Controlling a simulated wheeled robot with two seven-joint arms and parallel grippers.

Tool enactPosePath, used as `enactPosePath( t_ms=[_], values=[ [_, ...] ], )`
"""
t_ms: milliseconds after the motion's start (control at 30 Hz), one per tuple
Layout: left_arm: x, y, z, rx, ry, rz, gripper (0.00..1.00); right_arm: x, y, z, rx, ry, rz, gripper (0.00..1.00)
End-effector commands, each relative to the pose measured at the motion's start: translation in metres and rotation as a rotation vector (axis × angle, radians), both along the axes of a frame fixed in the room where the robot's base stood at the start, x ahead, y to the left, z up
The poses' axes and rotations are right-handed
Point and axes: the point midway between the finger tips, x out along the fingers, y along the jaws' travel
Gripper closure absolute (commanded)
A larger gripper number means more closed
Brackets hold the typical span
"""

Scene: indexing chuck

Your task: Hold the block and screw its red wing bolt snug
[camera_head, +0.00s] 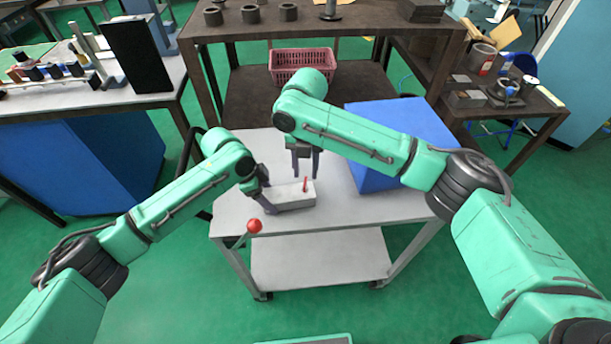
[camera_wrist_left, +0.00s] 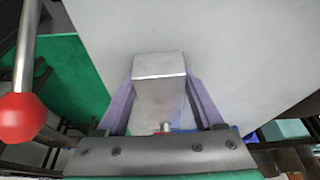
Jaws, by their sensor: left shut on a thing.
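The pale grey block (camera_head: 290,196) lies on the cart's top. My left gripper (camera_head: 264,197) is shut on its left end. In the left wrist view, the block (camera_wrist_left: 158,88) sits between the two purple-grey fingers of my left gripper (camera_wrist_left: 160,108). The red wing bolt (camera_head: 306,184) stands up from the block's top towards its right end.
The grey cart top (camera_head: 328,213) has free room right of the block. A red ball knob on a lever (camera_head: 254,226) stands at the near left edge. A large blue box (camera_head: 375,165) sits at the right. A pink basket (camera_head: 302,62) is on the bench shelf behind.

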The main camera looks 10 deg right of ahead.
Motion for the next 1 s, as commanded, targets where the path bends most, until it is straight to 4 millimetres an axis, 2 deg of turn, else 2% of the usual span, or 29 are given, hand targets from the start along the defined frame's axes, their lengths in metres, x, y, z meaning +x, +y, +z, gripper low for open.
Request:
enactPosePath(
  t_ms=[100, 200, 433, 467, 500, 567, 1000],
  values=[
    [-0.001, -0.001, 0.000, -0.001, 0.001, -0.001, 0.85, 0.000, 0.000, -0.022, 0.000, 0.000, -0.002, 0.60],
    [-0.001, -0.001, 0.000, -0.001, 0.001, -0.001, 0.85, 0.000, 0.000, -0.031, 0.002, -0.001, -0.002, 0.60],
    [0.000, -0.001, 0.000, -0.002, 0.000, -0.001, 0.85, 0.000, 0.000, -0.033, 0.001, -0.002, -0.002, 0.60],
    [0.000, -0.001, 0.000, -0.002, 0.000, -0.001, 0.85, 0.000, 0.000, -0.033, 0.001, -0.002, -0.002, 0.64],
    [0.000, -0.001, 0.000, -0.002, 0.000, -0.001, 0.85, 0.000, 0.000, -0.033, 0.001, -0.002, -0.002, 0.79],
    [-0.001, -0.001, 0.000, -0.003, 0.000, -0.001, 0.85, 0.001, 0.000, -0.033, 0.001, -0.002, -0.002, 1.00],
    [0.000, -0.001, 0.000, -0.003, 0.000, -0.001, 0.85, 0.001, 0.000, -0.033, 0.002, -0.003, -0.038, 1.00]
  ],
)
